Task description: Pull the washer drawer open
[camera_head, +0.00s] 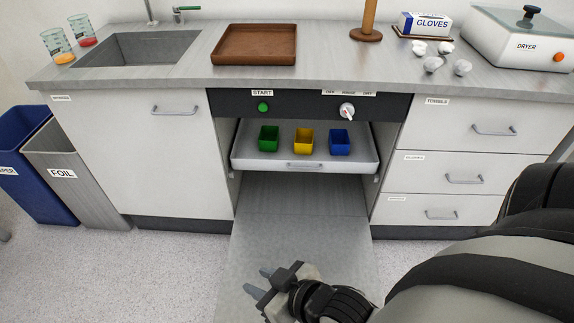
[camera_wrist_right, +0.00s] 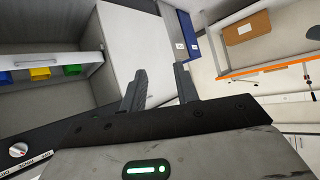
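The washer drawer (camera_head: 250,160) is a white tray-like drawer in the opening under the dark control panel. It holds a green, a yellow and a blue cup, and its front has a grey handle (camera_head: 305,165). The drawer also shows at the left of the right wrist view (camera_wrist_right: 90,47). The washer door (camera_head: 300,240) is folded down below it. My right gripper (camera_head: 259,280) is over the lower part of the door, in front of and below the drawer, apart from its handle. Its fingers (camera_wrist_right: 160,85) are spread with nothing between them. My left gripper is not in view.
The control panel (camera_head: 300,106) has a green start button (camera_head: 263,107) and a white knob (camera_head: 347,110). Closed drawers (camera_head: 450,165) stand on the right, a closed cabinet (camera_head: 140,150) on the left. Blue and grey bins stand far left. The counter holds a brown tray (camera_head: 254,44) and a dryer (camera_head: 525,40).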

